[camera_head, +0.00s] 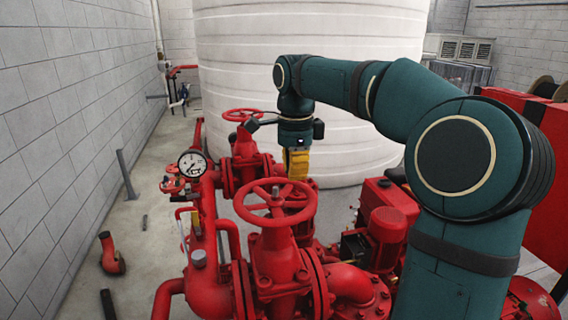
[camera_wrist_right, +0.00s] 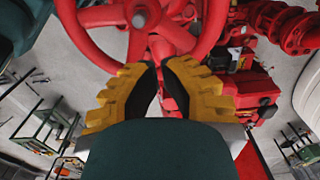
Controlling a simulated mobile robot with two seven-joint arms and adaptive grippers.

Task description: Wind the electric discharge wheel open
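The near red handwheel (camera_head: 275,205) sits flat on top of a red valve in the head view. A second red handwheel (camera_head: 243,115) stands farther back. I cannot tell by any label which is the electric discharge wheel. My right gripper (camera_head: 297,172) points down with yellow fingers, just above or at the far rim of the near wheel. In the right wrist view, the gripper (camera_wrist_right: 160,67) has its fingertips close together, with a narrow gap showing red. A red wheel (camera_wrist_right: 78,32) with spokes fills the top there. Contact is unclear. My left gripper is not seen.
A pressure gauge (camera_head: 192,164) and red pipework stand left of the valves. A red motor (camera_head: 388,232) is at the right, below my arm. A large white tank (camera_head: 310,45) stands behind. The floor (camera_head: 145,250) along the left wall is partly clear.

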